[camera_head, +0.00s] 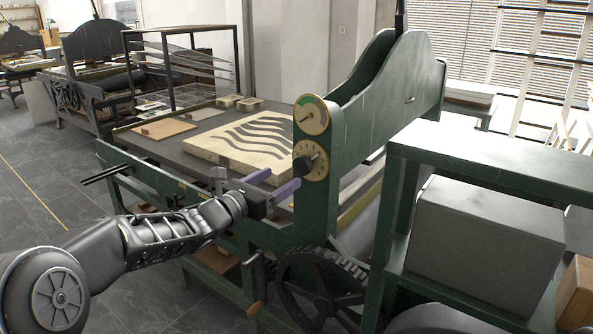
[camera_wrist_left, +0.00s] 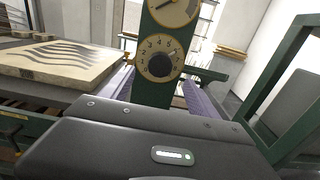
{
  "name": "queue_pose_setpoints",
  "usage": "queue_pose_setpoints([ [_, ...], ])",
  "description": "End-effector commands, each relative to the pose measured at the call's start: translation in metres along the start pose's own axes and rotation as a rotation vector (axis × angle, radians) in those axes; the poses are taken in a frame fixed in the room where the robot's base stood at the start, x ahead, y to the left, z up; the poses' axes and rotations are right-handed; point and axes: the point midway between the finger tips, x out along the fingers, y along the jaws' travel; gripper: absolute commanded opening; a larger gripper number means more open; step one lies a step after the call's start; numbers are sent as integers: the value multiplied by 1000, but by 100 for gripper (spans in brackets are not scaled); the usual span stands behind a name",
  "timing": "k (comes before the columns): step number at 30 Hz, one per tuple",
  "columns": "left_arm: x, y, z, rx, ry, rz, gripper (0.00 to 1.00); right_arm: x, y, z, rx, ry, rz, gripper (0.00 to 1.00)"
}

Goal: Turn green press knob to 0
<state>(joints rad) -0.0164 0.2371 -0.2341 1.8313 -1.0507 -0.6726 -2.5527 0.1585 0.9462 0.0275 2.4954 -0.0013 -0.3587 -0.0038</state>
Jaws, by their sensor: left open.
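The press knob (camera_head: 303,166) is black and sits on a round cream dial with numbers around it, on the green press upright. My left gripper (camera_head: 272,184) is open, with purple fingers, just left of and below the dial. Its fingers (camera_wrist_left: 163,97) show on both sides below the knob, apart from it and empty. My right gripper is out of view.
A pale litho stone (camera_head: 240,142) with dark wavy stripes lies on the press bed to the left. Below the upright is a dark spoked wheel (camera_head: 322,290). A green shelf with a grey box (camera_head: 485,240) stands at the right.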

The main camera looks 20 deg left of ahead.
Motion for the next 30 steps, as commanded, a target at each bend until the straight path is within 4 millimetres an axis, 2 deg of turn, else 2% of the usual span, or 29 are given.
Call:
queue_pose_setpoints([
  [5,10,-1,0,-2,2,-2,70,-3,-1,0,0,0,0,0],
  [18,71,0,0,-3,1,-1,70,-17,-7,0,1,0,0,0],
  [22,78,0,-1,-4,1,0,70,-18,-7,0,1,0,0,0],
  [29,78,0,-1,-4,1,0,70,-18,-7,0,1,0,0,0],
  [30,78,0,-1,-4,1,0,67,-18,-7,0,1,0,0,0],
])
